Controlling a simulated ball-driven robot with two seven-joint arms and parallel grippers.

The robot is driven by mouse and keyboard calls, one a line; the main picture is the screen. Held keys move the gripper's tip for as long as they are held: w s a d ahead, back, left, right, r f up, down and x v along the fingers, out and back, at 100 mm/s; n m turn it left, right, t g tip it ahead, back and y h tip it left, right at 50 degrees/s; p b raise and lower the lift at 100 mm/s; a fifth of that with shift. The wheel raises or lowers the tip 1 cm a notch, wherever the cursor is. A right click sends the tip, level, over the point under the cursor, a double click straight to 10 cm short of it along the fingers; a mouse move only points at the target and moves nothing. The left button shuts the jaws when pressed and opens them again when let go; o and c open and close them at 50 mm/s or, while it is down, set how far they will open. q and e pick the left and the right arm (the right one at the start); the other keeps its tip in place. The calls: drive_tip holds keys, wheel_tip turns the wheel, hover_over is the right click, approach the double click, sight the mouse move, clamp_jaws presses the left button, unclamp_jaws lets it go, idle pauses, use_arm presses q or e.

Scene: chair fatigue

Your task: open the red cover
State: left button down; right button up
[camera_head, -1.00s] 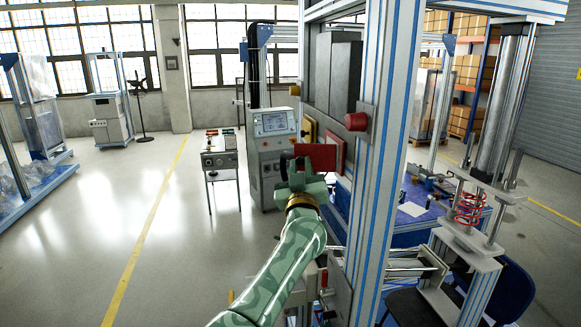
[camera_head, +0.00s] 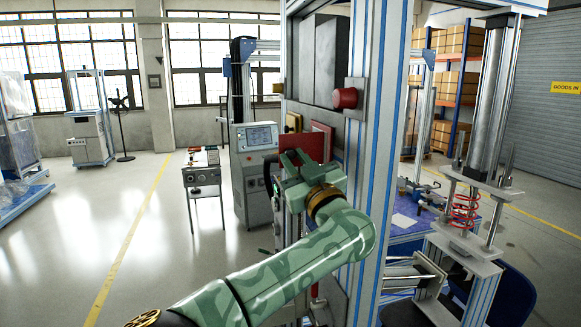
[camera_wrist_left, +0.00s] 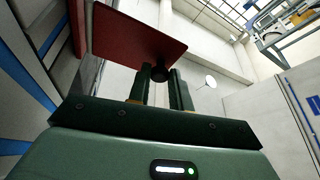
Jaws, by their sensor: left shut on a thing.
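The red cover (camera_head: 293,144) is a flat plate at the side of the blue-and-white machine frame, in front of a brighter red backing piece (camera_head: 322,138). In the left wrist view the cover (camera_wrist_left: 130,30) stands out at an angle from a red edge (camera_wrist_left: 76,25) on the panel. A dark round knob (camera_wrist_left: 160,74) sits by its lower corner. My left gripper (camera_head: 292,163) is shut at the cover, its fingers (camera_wrist_left: 165,88) around the knob in the left wrist view. The green wrist hides the cover's lower part in the head view. My right gripper is out of view.
A red round button (camera_head: 345,97) sits above the cover on the grey panel. The blue-and-white upright (camera_head: 378,150) stands close to the right of my left arm. A control cabinet (camera_head: 256,165) and small stand (camera_head: 203,175) are behind.

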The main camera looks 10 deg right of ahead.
use_arm(q)
drive_tip(key=shift+r, duration=0.3)
drive_tip(key=c, duration=1.3)
unclamp_jaws()
drive_tip(key=shift+o, duration=0.2)
drive_tip(key=shift+f, duration=0.1)
drive_tip(key=shift+s+d+f, duration=0.15)
drive_tip(key=shift+s+f, duration=0.05)
drive_tip(key=b+v, duration=0.1)
drive_tip(key=v, duration=1.4)
drive_tip(key=shift+s+f+b, duration=0.15)
drive_tip(key=shift+s+b, duration=0.15)
drive_tip(key=shift+s, duration=0.1)
drive_tip(key=shift+d, duration=0.1)
